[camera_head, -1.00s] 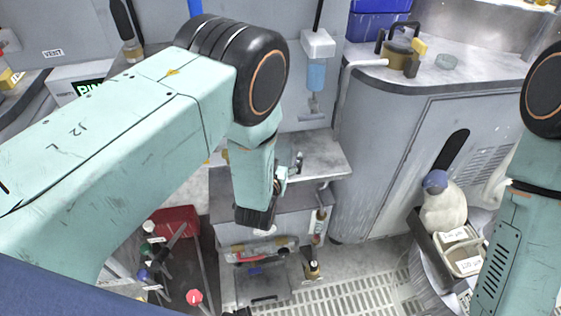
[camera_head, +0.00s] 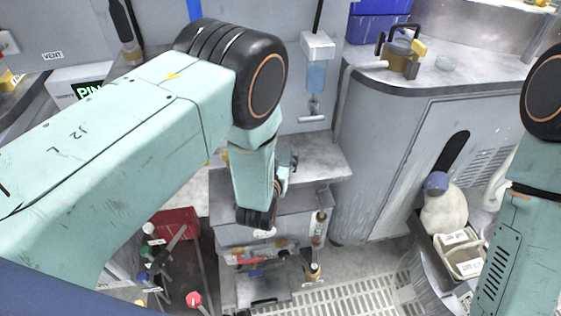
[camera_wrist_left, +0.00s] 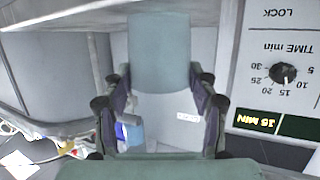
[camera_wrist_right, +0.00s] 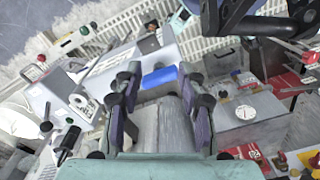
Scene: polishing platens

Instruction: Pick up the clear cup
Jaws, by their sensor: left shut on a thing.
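A small clear, greenish cup-like dish (camera_head: 446,62) stands on the counter at the upper right. My left gripper (camera_head: 288,168) is mostly hidden behind its own arm, in front of the grey shelf unit and apart from the dish. In the left wrist view its fingers (camera_wrist_left: 160,112) are spread around a thing I cannot make out clearly; a plain grey-teal block (camera_wrist_left: 160,50) and a pale grey surface show there. I cannot tell whether the held thing is clear. My right gripper (camera_wrist_right: 160,105) is open, its fingers apart with nothing visible held; the head view shows only its arm.
A brown, black-handled pot (camera_head: 402,58) stands beside the dish. A dispenser with blue liquid (camera_head: 317,75) hangs on the wall behind. A timer panel (camera_wrist_left: 283,75) borders the left gripper. Grated floor (camera_head: 370,290) lies in front.

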